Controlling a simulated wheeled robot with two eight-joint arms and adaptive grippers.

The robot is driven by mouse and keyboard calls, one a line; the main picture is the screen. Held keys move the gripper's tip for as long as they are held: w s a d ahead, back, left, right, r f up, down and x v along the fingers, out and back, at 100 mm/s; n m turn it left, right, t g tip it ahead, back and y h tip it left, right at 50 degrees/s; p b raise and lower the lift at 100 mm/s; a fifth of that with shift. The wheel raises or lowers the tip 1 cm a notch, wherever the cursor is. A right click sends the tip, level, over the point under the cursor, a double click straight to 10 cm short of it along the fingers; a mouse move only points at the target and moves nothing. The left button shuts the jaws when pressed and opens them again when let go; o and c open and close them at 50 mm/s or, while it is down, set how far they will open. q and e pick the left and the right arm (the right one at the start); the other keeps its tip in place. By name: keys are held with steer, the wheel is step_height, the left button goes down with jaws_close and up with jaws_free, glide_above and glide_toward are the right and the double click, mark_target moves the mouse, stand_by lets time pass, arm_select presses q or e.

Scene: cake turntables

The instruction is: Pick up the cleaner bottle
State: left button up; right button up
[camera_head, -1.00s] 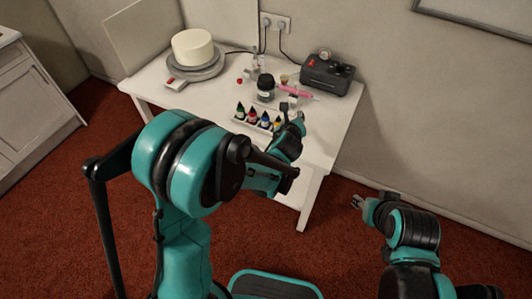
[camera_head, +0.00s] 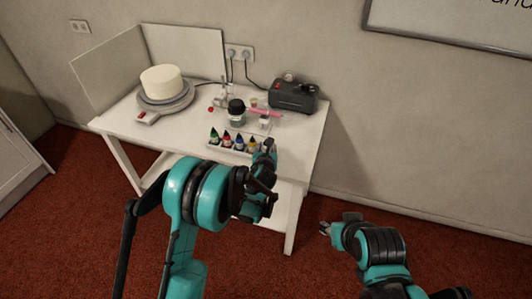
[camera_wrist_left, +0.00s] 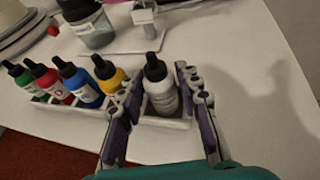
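A whitish bottle with a black cap, which I take for the cleaner bottle (camera_wrist_left: 161,92), stands upright at the right end of a small white tray (camera_wrist_left: 62,113) in the left wrist view. My left gripper (camera_wrist_left: 164,103) is open, with one finger on each side of this bottle. I cannot tell whether the fingers touch it. In the head view my left gripper (camera_head: 268,148) is at the tray's right end and hides the bottle. My right gripper (camera_head: 325,228) is low, away from the table; its fingers are too small to read.
Several colour bottles (camera_wrist_left: 80,84) stand in the tray, left of the gripper. A dark-lidded jar (camera_head: 236,113) stands behind it. A cake turntable (camera_head: 165,95) is at the table's left, a grey machine (camera_head: 293,96) at the back right. The white table (camera_head: 185,128) is clear at front left.

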arm_select(q)
steer(key=c, duration=0.4)
steer(key=shift+c, duration=0.2)
steer(key=shift+r, duration=0.1)
steer(key=shift+r+p, duration=0.35)
steer(key=shift+r, duration=0.2)
step_height(320, 180, up, 3)
steer(key=shift+f+p, duration=0.1)
steer(key=shift+p, duration=0.65)
steer(key=s+d+r+p, duration=0.3)
steer(key=d+r, duration=0.4)
steer(key=d, duration=0.3)
steer(key=shift+s+d+p, duration=0.3)
steer(key=shift+s+d, duration=0.1)
steer(key=shift+s, duration=0.2)
steer(key=shift+a, duration=0.1)
